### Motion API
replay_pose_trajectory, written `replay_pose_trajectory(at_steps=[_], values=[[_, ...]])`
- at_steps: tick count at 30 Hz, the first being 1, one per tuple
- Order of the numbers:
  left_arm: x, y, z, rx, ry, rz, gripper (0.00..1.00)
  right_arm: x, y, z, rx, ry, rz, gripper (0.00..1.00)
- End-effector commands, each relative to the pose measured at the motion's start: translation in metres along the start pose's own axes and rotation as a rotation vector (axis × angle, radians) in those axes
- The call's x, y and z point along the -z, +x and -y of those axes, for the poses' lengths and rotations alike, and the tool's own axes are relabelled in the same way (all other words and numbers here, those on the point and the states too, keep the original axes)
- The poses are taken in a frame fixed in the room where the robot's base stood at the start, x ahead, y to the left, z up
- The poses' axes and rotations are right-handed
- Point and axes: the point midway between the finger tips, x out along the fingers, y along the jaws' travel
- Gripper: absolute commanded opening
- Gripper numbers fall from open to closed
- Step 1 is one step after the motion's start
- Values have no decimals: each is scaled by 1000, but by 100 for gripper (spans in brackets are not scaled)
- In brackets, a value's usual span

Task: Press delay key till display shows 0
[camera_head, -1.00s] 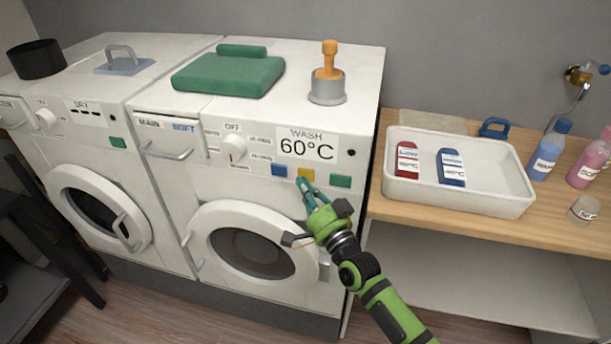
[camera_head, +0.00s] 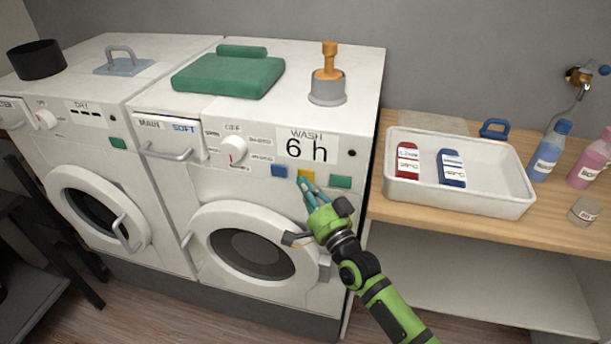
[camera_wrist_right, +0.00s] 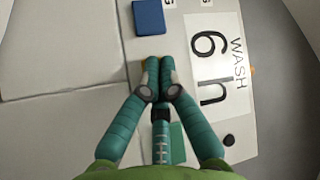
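The washer display (camera_head: 307,147) reads "6 h" under the word WASH; it also shows in the right wrist view (camera_wrist_right: 212,62). Below it are a blue key (camera_head: 279,170), a yellow key (camera_head: 306,175) and a green key (camera_head: 340,181). No key label is readable, so I cannot tell from lettering which is delay. My right gripper (camera_head: 303,185) has its teal fingers together, with nothing between them. Its fingertips are at the yellow key, partly covering it in the right wrist view (camera_wrist_right: 158,62); I cannot tell whether they touch it. My left gripper is not in view.
The washer's dial (camera_head: 233,150) is left of the keys. The round door (camera_head: 205,237) lies below my right gripper. A white tray (camera_head: 460,204) with two packets stands on the wooden counter (camera_head: 400,218) at the right. A dryer (camera_head: 55,155) stands at the left.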

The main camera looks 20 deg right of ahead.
Motion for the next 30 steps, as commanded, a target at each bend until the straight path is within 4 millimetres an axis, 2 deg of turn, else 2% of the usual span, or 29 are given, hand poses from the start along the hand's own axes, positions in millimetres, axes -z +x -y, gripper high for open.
replay_pose_trajectory(at_steps=[6,17,30], values=[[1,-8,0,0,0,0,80,-5,-8,7,-1,1,1,0],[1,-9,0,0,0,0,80,-7,-10,8,0,1,1,0],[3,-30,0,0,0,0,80,-27,-38,29,-2,2,2,0]])
